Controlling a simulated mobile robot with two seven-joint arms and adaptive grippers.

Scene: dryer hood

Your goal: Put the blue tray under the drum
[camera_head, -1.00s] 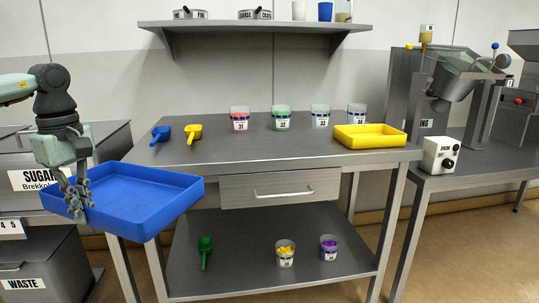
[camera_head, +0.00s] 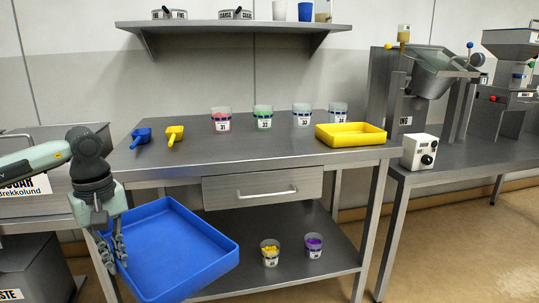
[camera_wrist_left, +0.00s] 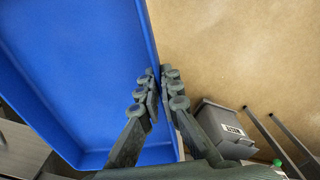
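The blue tray (camera_head: 170,252) is in the lower left of the head view, in the air in front of the steel table, tilted and empty. My left gripper (camera_head: 119,252) is at its left rim with the fingers closed over the wall. The left wrist view shows the fingers (camera_wrist_left: 162,88) on either side of the rim of the blue tray (camera_wrist_left: 85,80). The drum, a tilted metal vessel (camera_head: 440,75), is in its stand on the right-hand bench. The space under it is partly hidden by the stand. My right gripper is not seen.
A white control box (camera_head: 419,151) sits at the bench's front left. Open floor (camera_head: 460,240) lies at right.

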